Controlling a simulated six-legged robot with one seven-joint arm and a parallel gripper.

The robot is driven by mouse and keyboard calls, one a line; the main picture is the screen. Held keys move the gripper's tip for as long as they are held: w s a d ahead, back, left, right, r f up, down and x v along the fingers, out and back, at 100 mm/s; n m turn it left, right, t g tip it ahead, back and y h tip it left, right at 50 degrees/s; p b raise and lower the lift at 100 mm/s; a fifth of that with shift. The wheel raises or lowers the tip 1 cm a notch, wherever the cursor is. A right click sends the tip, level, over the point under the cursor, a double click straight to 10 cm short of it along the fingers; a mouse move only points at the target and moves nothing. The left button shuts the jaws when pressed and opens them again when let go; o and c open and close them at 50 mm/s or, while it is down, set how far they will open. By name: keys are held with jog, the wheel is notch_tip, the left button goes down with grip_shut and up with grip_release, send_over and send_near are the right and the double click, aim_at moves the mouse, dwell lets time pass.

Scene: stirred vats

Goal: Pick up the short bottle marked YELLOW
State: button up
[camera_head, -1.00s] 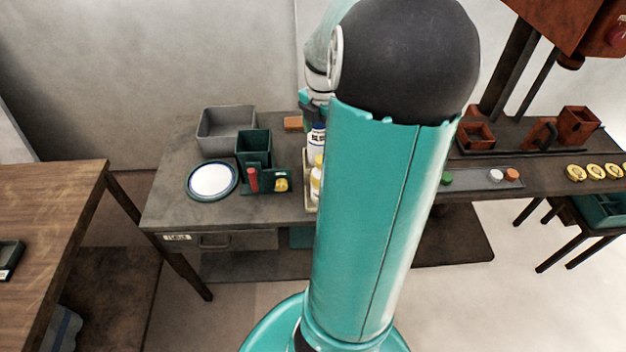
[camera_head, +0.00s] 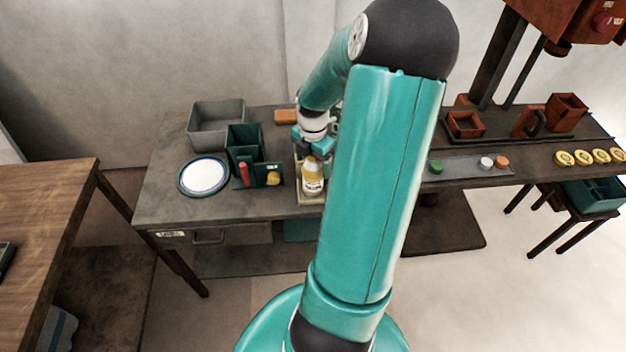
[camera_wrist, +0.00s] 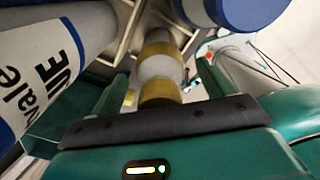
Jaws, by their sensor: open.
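A bottle with yellow bands and a pale middle (camera_wrist: 158,66) lies between my open fingers in the wrist view; no marking on it is readable. My gripper (camera_wrist: 162,74) is not closed on it, and I cannot tell whether either finger touches it. In the head view, a yellow-and-white bottle (camera_head: 312,180) stands in a pale tray (camera_head: 310,200) on the grey bench. My gripper (camera_head: 318,143) is just behind and above that bottle, its fingers mostly hidden. I cannot tell whether both views show the same bottle.
A large bottle labelled BLUE (camera_wrist: 45,72) is close on the left in the wrist view. Another blue-ended bottle (camera_wrist: 240,12) is close at the upper right. A green holder (camera_head: 262,176), plate (camera_head: 203,176) and grey bin (camera_head: 216,124) stand left of the tray.

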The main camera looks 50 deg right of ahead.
jog(key=shift+f, duration=0.2)
jog(key=shift+r, duration=0.1)
jog(key=c, duration=1.7)
